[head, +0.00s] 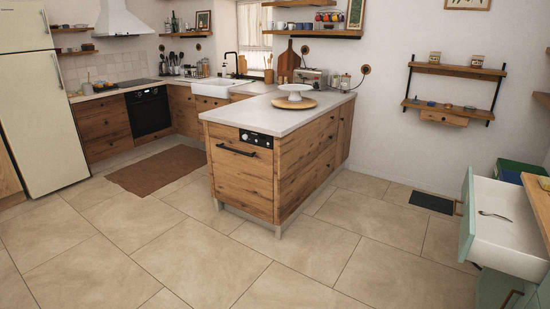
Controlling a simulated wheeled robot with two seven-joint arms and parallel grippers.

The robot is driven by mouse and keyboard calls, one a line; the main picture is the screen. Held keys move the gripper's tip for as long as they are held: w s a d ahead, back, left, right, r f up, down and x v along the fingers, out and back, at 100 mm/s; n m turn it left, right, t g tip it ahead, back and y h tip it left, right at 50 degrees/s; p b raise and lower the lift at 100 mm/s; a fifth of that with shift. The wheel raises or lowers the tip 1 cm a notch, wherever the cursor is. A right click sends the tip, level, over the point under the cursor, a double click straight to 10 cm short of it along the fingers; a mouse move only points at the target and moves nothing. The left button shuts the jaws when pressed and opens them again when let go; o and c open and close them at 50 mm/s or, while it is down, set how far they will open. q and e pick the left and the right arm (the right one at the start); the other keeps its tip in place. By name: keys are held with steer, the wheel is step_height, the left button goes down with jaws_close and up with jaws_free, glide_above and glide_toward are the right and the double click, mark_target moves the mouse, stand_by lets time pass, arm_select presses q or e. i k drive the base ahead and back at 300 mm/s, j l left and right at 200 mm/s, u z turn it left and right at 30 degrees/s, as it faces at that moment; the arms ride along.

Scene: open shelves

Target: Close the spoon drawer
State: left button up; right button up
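The open drawer (506,244) is at the right edge of the head view. It is pulled out from a pale green cabinet (528,296), and its inside is white. A spoon (495,215) lies inside on the drawer floor. The drawer's green front panel (467,214) faces left, with a small handle at its left side. Neither of my grippers shows in the head view.
A kitchen island (266,176) with a white top stands in the middle. A dark mat (433,201) lies on the floor left of the drawer. A wooden counter edge (537,205) runs above the cabinet. The tiled floor in front is clear.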

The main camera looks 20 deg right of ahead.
mark_target(517, 249)
steer(key=i+z, duration=0.15)
steer(key=z, duration=0.25)
steer(key=i+j+z, duration=0.1)
steer(key=z, duration=0.25)
steer(key=i+j+z, duration=0.15)
steer(key=z, duration=0.25)
steer(key=i+j+z, duration=0.15)
steer(key=z, duration=1.1)
steer(key=i+j, duration=0.1)
steer(key=i, duration=0.5)
steer(key=i+j, duration=0.15)
steer(key=i, duration=0.5)
steer(key=i+j+z, duration=0.1)
steer(key=i, duration=0.5)
steer(key=i+j, duration=0.15)
steer(key=i, duration=0.45)
